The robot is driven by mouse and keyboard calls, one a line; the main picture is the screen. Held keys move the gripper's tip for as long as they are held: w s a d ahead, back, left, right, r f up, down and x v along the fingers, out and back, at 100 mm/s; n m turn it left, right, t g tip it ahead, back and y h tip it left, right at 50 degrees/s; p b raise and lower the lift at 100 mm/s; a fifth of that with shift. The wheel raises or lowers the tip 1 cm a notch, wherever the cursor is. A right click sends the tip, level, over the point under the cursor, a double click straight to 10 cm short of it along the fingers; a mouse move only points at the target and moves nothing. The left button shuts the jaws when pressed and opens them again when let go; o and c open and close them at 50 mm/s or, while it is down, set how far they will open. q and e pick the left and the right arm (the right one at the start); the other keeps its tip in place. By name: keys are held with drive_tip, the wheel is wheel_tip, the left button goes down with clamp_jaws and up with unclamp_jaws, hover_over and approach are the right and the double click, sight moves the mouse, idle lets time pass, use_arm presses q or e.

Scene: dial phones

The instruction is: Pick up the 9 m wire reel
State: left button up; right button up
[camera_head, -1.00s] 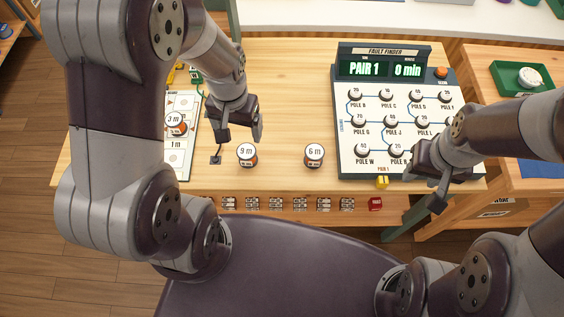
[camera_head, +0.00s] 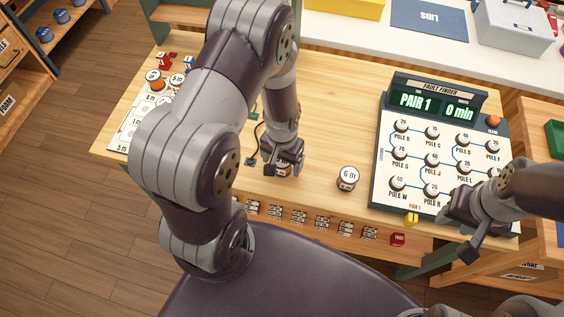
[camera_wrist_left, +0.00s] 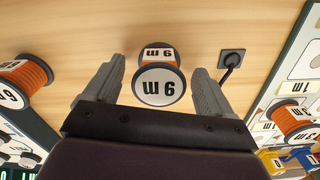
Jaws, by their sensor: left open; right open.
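The 9 m wire reel (camera_wrist_left: 161,84), with white labelled ends and an orange winding, stands on the wooden table between the fingers of my left gripper (camera_wrist_left: 158,68) in the left wrist view. The fingers are open, with a gap on each side of the reel. In the head view my left gripper (camera_head: 284,164) is over this reel and hides most of it. The 6 m reel (camera_head: 347,178) stands to the right of it, and also shows at the left of the wrist view (camera_wrist_left: 25,83). My right gripper (camera_head: 460,232) is open and empty at the fault finder's lower right.
The fault finder panel (camera_head: 430,150) stands to the right, reading PAIR 1 and 0 min. A black cable end (camera_wrist_left: 231,58) lies close beside the 9 m reel. A white board (camera_head: 125,133) with other reels is at the left. Table between reels is clear.

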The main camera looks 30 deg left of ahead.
use_arm(q)
drive_tip(key=shift+d+r, duration=0.1)
drive_tip(key=shift+d, duration=0.05)
drive_tip(key=c, duration=1.2)
drive_tip(key=shift+r, duration=0.1)
